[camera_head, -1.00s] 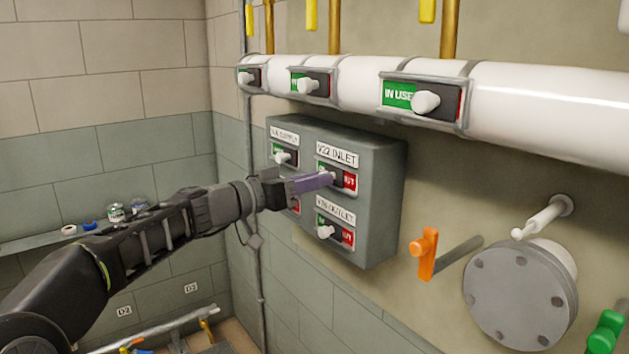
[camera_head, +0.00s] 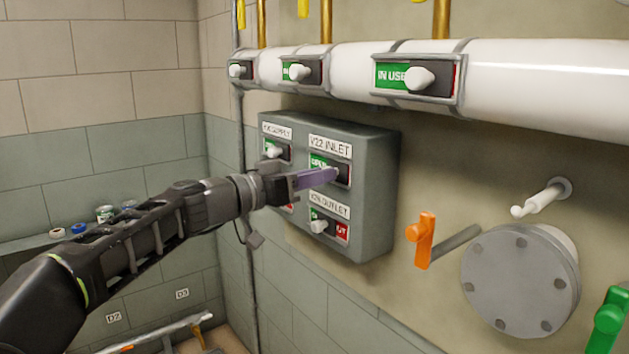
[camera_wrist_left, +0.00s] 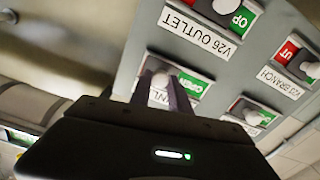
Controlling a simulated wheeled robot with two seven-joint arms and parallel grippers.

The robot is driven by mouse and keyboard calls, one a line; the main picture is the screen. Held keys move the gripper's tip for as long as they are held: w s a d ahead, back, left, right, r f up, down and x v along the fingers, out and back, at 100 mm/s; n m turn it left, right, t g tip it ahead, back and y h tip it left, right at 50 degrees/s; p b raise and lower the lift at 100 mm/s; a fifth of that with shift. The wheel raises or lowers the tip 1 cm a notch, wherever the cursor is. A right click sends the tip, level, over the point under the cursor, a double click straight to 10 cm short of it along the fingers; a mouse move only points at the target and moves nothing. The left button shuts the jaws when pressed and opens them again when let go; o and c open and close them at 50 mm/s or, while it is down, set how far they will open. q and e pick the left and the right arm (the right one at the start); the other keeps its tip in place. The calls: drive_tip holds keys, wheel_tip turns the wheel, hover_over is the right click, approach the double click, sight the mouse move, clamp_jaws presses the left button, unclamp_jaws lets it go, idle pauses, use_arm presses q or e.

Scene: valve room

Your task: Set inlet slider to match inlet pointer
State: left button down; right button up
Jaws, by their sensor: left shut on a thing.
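A grey panel (camera_head: 372,190) on the wall carries several sliders with white knobs. The V22 INLET slider (camera_head: 318,161) shows green "OPEN" on its left; its knob sits at the right side. My left gripper (camera_head: 330,175) is shut on that knob, its purple fingers covering most of it. In the left wrist view the gripper (camera_wrist_left: 166,82) has the inlet knob (camera_wrist_left: 159,88) between its fingers, with green beside it. The outlet slider (camera_head: 320,226) below has its knob left and red showing right. I cannot tell which part is the inlet pointer. My right gripper is out of view.
A white pipe (camera_head: 545,85) with several similar sliders runs above the panel. An orange handle (camera_head: 423,240), a round grey flange (camera_head: 515,282) and a green handle (camera_head: 608,322) stick out to the right. Small jars (camera_head: 105,214) stand on a shelf at left.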

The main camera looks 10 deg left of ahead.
use_arm(q)
drive_tip(key=c, duration=1.2)
unclamp_jaws()
drive_tip(key=shift+s+d, duration=0.15)
drive_tip(key=shift+d, duration=0.05)
drive_tip(key=shift+a, duration=0.1)
drive_tip(key=b+v, duration=0.2)
drive_tip(key=v, duration=0.5)
drive_tip(key=shift+s+a+b, duration=0.25)
drive_tip(key=shift+s+b, duration=0.05)
